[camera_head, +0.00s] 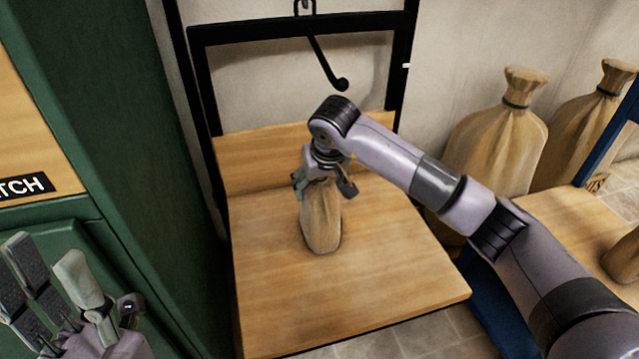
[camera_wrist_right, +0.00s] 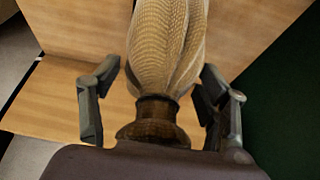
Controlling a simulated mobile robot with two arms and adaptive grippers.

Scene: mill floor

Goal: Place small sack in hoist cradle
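The small tan sack (camera_head: 322,218) is on the wooden platform of the hoist cradle (camera_head: 390,285), near the middle, seemingly upright with its neck towards my right gripper. My right gripper (camera_head: 325,182) is over the sack's top. In the right wrist view, the sack (camera_wrist_right: 165,45) has a dark tied neck between the two fingers (camera_wrist_right: 155,105), with a visible gap on each side. That gripper is open. My left gripper (camera_head: 55,285) is open and empty at the lower left of the head view, away from the sack.
The cradle has a black frame (camera_head: 200,80) and a low wooden backboard (camera_head: 262,160). A dark hook (camera_head: 325,65) hangs above. Large sacks (camera_head: 500,135) stand at the right, beside another wooden surface (camera_head: 570,220). A green cabinet (camera_head: 120,130) borders the left.

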